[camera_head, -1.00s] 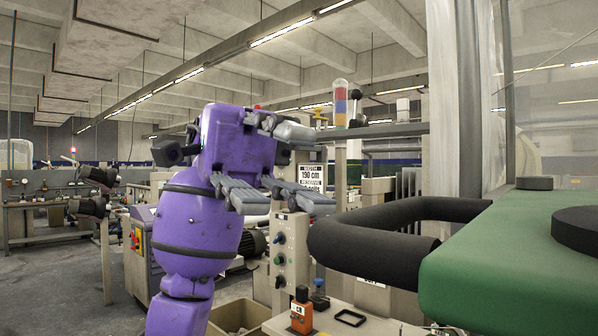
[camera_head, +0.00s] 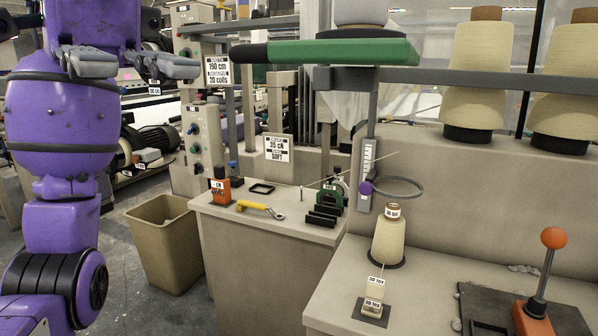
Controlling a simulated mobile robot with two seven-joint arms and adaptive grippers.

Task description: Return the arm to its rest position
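My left arm is purple and stands raised along the left edge of the head view. Its gripper (camera_head: 127,64) is at the top left, its grey fingers apart. Nothing shows between them. The gripper is in the air, left of the sign reading 190 cm (camera_head: 217,71) and apart from the grey bench (camera_head: 285,236). The top of the gripper is cut off by the picture's edge. My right arm and gripper are not in view.
A tan bin (camera_head: 170,222) stands on the floor beside the bench. A yellow-handled tool (camera_head: 254,208) and an orange box (camera_head: 221,189) lie on the bench. A yarn cone (camera_head: 388,240) and an orange-knobbed lever (camera_head: 548,262) are at right.

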